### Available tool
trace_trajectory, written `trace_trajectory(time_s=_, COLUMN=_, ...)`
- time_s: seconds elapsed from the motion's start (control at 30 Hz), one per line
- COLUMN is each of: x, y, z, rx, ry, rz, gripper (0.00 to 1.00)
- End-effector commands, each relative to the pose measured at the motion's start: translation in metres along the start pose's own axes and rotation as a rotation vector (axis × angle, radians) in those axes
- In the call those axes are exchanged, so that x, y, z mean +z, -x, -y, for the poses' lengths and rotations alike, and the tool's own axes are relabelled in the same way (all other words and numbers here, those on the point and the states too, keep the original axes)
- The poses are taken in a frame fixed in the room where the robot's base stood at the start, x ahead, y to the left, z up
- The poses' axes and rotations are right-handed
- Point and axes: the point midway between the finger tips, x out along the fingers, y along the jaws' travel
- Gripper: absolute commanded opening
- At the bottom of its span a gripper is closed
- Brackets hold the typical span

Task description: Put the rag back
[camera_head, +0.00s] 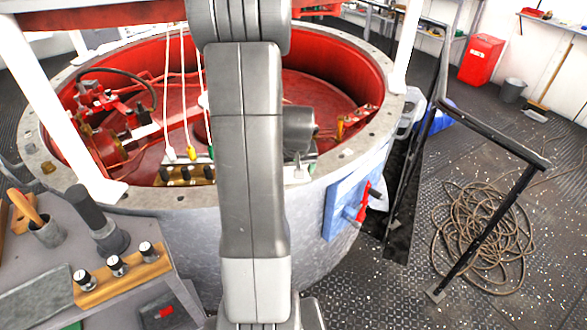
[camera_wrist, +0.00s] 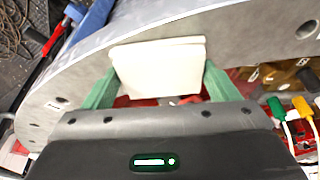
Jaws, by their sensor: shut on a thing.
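In the wrist view my gripper (camera_wrist: 160,72) has its green fingers shut on a cream-white, flat, folded-looking piece, which I take to be the rag (camera_wrist: 158,64). The rag spans the gap between the fingers and appears over the grey rim of the round vessel (camera_wrist: 85,85). I cannot tell whether it touches the rim. In the head view my arm hides most of the gripper and the rag. The round vessel (camera_head: 205,225) has a red inside.
A bench (camera_head: 45,270) with a wooden block (camera_head: 122,275) of knobs stands front left. A blue panel (camera_head: 345,205) with a red handle (camera_head: 363,213) is on the vessel's side. A black railing (camera_head: 490,130) and coiled rope (camera_head: 480,235) lie right.

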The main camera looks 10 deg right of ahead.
Motion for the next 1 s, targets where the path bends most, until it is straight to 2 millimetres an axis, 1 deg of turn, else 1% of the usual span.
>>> trace_trajectory(time_s=0.03, x=0.000, y=-0.001, z=0.000, rx=0.000, ry=0.000, rz=0.000, gripper=0.87)
trace_trajectory(time_s=0.1, x=0.000, y=0.000, z=0.000, rx=0.000, ry=0.000, rz=0.000, gripper=1.00)
trace_trajectory(time_s=0.33, x=0.000, y=0.000, z=0.000, rx=0.000, ry=0.000, rz=0.000, gripper=1.00)
trace_trajectory(time_s=0.47, x=-0.002, y=0.006, z=0.000, rx=0.000, ry=0.000, rz=-0.001, gripper=1.00)
trace_trajectory(time_s=0.57, x=-0.002, y=0.017, z=0.000, rx=0.000, ry=0.000, rz=-0.003, gripper=1.00)
trace_trajectory(time_s=0.67, x=-0.002, y=0.034, z=0.000, rx=0.001, ry=0.000, rz=-0.005, gripper=1.00)
trace_trajectory(time_s=1.0, x=-0.002, y=0.095, z=0.000, rx=0.001, ry=-0.001, rz=-0.005, gripper=1.00)
